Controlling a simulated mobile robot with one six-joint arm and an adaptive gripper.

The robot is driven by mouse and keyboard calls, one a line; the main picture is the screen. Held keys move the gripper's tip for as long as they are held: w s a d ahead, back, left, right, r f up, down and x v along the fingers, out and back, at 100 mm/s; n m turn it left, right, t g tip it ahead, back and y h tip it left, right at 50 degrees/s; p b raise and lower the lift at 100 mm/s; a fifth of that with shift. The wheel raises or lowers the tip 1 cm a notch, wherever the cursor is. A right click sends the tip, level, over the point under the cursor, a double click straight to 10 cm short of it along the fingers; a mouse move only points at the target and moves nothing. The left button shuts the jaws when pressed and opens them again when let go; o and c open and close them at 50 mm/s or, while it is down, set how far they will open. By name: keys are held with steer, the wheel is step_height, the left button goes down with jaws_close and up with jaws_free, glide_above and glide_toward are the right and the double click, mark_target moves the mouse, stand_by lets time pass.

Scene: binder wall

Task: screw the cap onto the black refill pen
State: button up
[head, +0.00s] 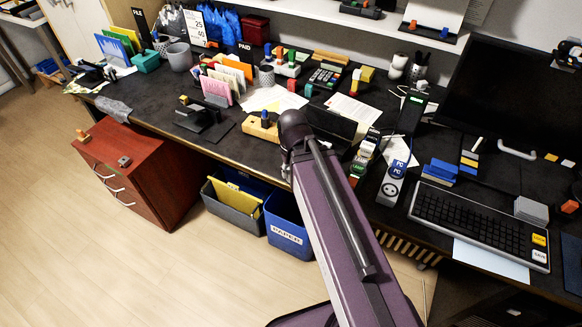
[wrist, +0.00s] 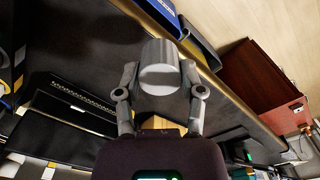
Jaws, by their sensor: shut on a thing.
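My gripper (wrist: 160,72) is shut on a smooth grey cylinder (wrist: 160,52), which looks like the cap, though I cannot be sure. One finger presses on each side of it. A pale wooden block (wrist: 162,124) shows between the fingers, beyond the grip, in the wrist view. In the head view a wooden block (head: 259,131) with a small blue piece on top lies on the desk just left of my arm's end. My arm hides the jaws there. I cannot make out the black refill pen in either view.
The dark desk (head: 235,152) is crowded. A card holder (head: 217,90) and a black stand (head: 199,117) are to the left; a keyboard (head: 470,222) and monitor are to the right. Bins (head: 288,225) and a red-brown cabinet (head: 150,185) stand below the front edge.

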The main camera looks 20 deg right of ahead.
stand_by(0.6)
step_height(320, 180, up, 14)
steer(key=n+p, duration=0.1)
steer(key=p, duration=1.3)
glide_above(265, 110)
steer(key=shift+a, duration=0.1)
steer(key=shift+s+f, duration=0.1)
steer(key=shift+f, duration=0.05)
steer(key=shift+f+b, duration=2.85)
steer(key=shift+b, duration=0.15)
steer(key=shift+f+b, duration=1.7)
steer(key=shift+f, duration=0.05)
